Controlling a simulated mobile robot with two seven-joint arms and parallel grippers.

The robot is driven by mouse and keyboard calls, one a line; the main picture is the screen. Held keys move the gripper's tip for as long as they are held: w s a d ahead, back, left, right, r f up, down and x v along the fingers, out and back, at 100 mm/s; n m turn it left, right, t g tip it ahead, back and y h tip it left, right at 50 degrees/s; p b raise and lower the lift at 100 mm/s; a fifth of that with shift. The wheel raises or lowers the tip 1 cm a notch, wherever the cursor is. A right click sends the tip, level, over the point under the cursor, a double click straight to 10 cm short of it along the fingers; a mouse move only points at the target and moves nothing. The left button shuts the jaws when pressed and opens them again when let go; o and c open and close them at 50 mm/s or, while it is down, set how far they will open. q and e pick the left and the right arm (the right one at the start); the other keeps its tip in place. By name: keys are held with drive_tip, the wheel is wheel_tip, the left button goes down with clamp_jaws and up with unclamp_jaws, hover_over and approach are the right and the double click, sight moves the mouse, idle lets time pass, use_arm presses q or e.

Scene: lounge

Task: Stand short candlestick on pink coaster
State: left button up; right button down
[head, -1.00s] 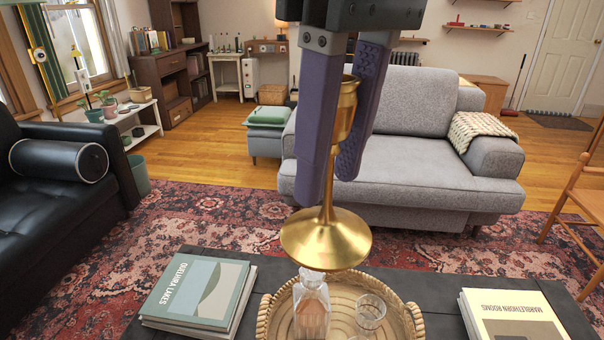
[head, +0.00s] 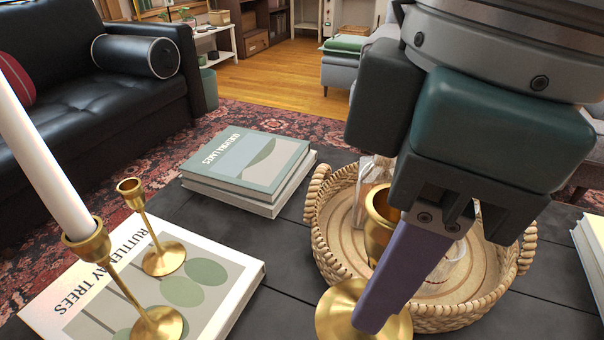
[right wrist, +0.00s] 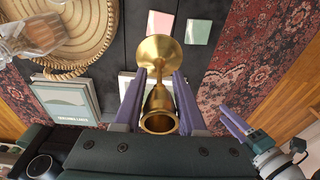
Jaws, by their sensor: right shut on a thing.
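The gold short candlestick (head: 378,238) is held in my right gripper (head: 385,310), tilted in the head view, beside the near rim of the woven tray. Its flared base (head: 340,305) is partly behind a purple finger. In the right wrist view both fingers are shut around the candlestick (right wrist: 160,55), with its cup nearest the camera. The pink coaster (right wrist: 160,22) lies on the dark table just beyond the base in the wrist view, partly hidden by it. The head view does not show it. My left gripper (right wrist: 234,122) shows at the wrist view's right; its jaw opening is unclear.
The woven tray (head: 318,215) holds glassware. A green coaster (right wrist: 199,32) lies beside the pink one. A book (head: 235,290) at front left bears two gold candlesticks, one with a white candle (head: 45,165). More books (head: 250,165) lie behind on the dark table.

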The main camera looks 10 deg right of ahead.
wheel_tip(320, 180, down, 20)
drive_tip(key=b, duration=1.2)
drive_tip(key=shift+f, duration=0.2)
drive_tip(key=shift+r, duration=0.1)
drive_tip(key=shift+c, duration=2.4)
unclamp_jaws()
